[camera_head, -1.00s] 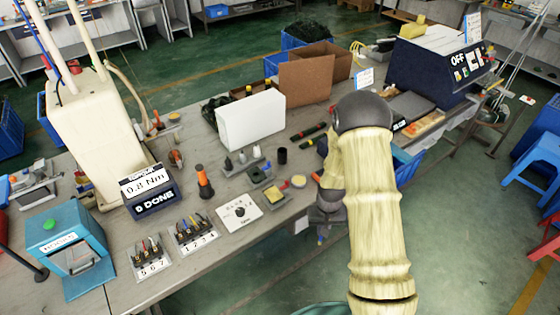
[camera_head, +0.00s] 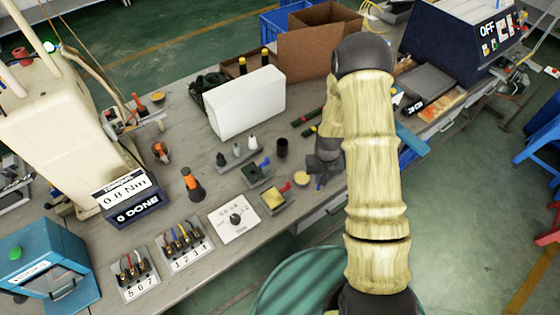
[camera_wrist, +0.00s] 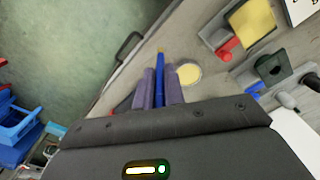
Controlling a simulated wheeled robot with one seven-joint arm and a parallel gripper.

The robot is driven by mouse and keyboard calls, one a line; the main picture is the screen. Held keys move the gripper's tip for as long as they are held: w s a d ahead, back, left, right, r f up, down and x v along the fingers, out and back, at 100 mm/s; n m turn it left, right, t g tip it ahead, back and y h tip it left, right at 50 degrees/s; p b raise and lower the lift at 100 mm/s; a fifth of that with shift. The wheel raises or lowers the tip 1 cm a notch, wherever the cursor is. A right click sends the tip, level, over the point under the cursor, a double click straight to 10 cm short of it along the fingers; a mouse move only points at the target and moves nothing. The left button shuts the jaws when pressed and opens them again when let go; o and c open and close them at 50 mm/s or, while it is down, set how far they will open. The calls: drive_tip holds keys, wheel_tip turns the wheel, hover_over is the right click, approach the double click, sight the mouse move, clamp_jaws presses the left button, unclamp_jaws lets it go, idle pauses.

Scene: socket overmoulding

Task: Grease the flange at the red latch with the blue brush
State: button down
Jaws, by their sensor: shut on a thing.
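My gripper (camera_wrist: 161,88) is shut on a blue brush (camera_wrist: 159,72), whose orange tip points away between the two grey-purple fingers. In the head view my gripper (camera_head: 321,177) is beside the table's front edge, partly hidden by my arm; the brush is hard to make out there. The red latch (camera_head: 285,187) sits on a grey holder with a yellow block (camera_head: 274,198), left of my gripper. In the wrist view the red latch (camera_wrist: 230,46) and yellow block (camera_wrist: 254,25) are at upper right, apart from the brush. I cannot make out the flange clearly.
A round yellow dish (camera_wrist: 189,74) lies just right of the brush in the wrist view. A similar holder has a blue latch (camera_head: 265,163).

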drive_tip(key=shift+w, duration=0.3)
drive_tip(key=shift+s, duration=0.1)
drive_tip(key=s+a+r+n+p, duration=0.1)
drive_tip(key=a+r+n, duration=0.3)
drive_tip(key=a, duration=0.9)
drive_tip(key=shift+s+a+r, duration=0.25)
drive_tip(key=shift+s+r, duration=0.3)
drive_tip(key=shift+s, duration=0.1)
drive_tip(key=shift+f, duration=0.1)
